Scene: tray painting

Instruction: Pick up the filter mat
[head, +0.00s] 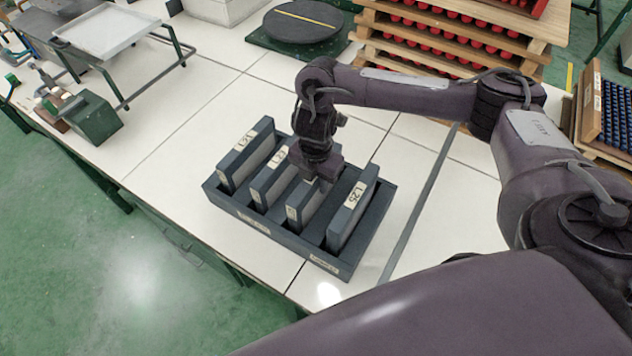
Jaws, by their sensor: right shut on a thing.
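A dark grey slotted crate (265,226) stands on the white table. Several upright grey filter mats with pale labels stand in its slots: the leftmost mat (246,164), the second mat (268,186), the third mat (305,207) and the rightmost mat (347,216). My right gripper (316,182) points down over the crate and is shut on the top edge of the third mat, which still sits in its slot. The gripper hides part of that mat's top and the far part of the crate. My left gripper is not in view.
A black round turntable (302,20) lies on a green base at the back. Wooden racks with red items (440,38) stand at the back right. A metal stand with a tray (106,32) and a green box (91,118) are at the left. The table left of the crate is clear.

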